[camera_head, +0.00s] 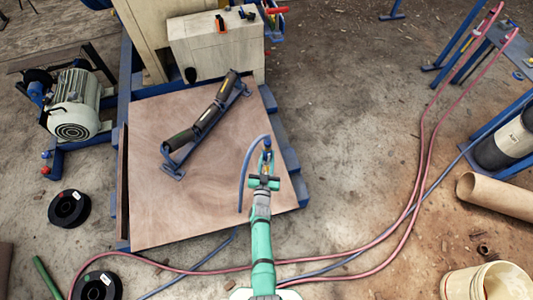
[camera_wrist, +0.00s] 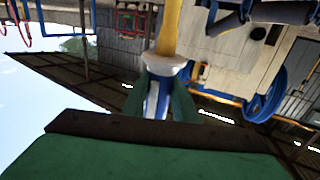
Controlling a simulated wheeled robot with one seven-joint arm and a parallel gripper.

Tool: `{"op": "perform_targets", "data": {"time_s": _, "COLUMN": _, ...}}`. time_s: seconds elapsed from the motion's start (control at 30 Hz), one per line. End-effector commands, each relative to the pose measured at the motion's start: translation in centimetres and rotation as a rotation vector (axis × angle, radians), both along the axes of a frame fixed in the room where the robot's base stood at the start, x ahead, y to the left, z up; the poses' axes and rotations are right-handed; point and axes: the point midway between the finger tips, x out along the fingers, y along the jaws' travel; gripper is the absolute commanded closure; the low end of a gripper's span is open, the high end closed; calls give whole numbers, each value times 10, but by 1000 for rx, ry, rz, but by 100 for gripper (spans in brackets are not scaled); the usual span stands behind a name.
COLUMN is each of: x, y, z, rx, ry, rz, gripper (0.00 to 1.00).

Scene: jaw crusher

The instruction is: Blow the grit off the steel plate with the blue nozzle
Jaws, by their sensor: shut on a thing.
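My gripper (camera_head: 265,168) is over the right part of a flat brown sheet, which looks like the plate (camera_head: 165,215). It is shut on the blue nozzle (camera_head: 267,146), and a blue hose arcs from it down to the left. In the wrist view the nozzle's blue-and-white body (camera_wrist: 157,98) sits between green fingers, with a pale collar and a yellow tube beyond. I cannot tell how high the nozzle is above the sheet. No separate grit can be made out on it.
A dark cylinder in a blue cradle (camera_head: 205,120) lies across the sheet. A machine with a beige box (camera_head: 218,50) stands behind it, a motor (camera_head: 75,105) at left. Red hoses (camera_head: 420,170) cross the floor at right, near a bucket (camera_head: 490,283). Open floor lies right of the sheet.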

Motion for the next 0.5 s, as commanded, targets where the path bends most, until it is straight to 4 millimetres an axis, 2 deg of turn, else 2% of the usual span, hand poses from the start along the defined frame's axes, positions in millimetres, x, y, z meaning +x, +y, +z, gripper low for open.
{"op": "perform_targets", "data": {"time_s": 0.5, "x": -30, "y": -5, "z": 0, "rx": 1, "ry": -1, "rz": 7, "gripper": 100}}
